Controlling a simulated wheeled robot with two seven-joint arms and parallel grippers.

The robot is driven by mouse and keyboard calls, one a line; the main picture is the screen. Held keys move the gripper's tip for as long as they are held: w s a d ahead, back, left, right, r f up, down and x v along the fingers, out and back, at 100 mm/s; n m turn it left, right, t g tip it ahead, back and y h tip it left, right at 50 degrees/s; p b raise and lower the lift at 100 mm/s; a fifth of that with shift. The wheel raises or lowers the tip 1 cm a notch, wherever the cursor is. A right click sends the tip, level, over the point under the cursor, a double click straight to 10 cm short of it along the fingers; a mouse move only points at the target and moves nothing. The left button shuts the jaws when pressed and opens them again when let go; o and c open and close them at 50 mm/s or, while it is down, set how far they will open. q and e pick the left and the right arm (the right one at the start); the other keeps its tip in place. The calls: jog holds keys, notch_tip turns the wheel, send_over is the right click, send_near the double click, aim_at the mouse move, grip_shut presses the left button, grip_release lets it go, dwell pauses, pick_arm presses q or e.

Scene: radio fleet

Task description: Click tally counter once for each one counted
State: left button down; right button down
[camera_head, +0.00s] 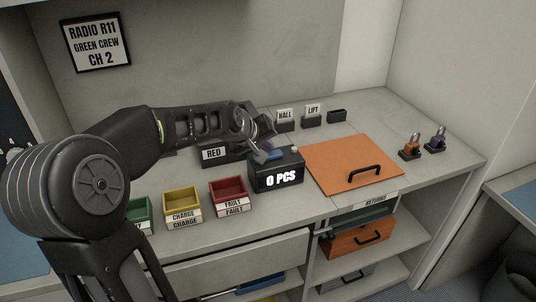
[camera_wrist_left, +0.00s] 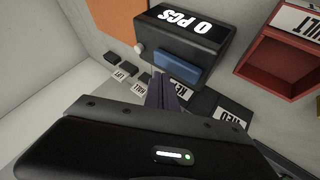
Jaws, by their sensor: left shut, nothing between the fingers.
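The tally counter (camera_head: 277,180) is a black box on the counter top, and its front reads "0 PCS". It has a blue button (camera_head: 274,155) and a small pale knob on top. In the left wrist view the counter (camera_wrist_left: 190,38) appears upside down, with the blue button (camera_wrist_left: 178,69) facing my fingers. My left gripper (camera_head: 262,154) is shut and empty, its fingertips (camera_wrist_left: 166,88) right at the blue button. I cannot tell whether they touch it. My right gripper is not in view.
Red (camera_head: 229,193), yellow (camera_head: 182,206) and green (camera_head: 139,214) bins stand left of the counter. An orange lid (camera_head: 350,158) with a black handle lies to its right. Small holders labelled HALL (camera_head: 285,120) and LIFT (camera_head: 312,115) stand behind. Two small padlock-like items (camera_head: 410,148) stand far right.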

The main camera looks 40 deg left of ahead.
pick_arm(q)
jog(key=shift+f, duration=0.15)
dwell(0.8)
jog(key=shift+f+b, duration=0.3)
jog(key=shift+b, duration=0.15)
jog(key=shift+f+b, duration=0.45)
jog(key=shift+f, duration=0.05)
dwell(0.5)
dwell(0.4)
jog(key=shift+r+p, duration=0.75)
jog(key=shift+r, duration=0.2)
notch_tip(320, 180, up, 5)
jog(key=p, duration=0.4)
dwell(2.3)
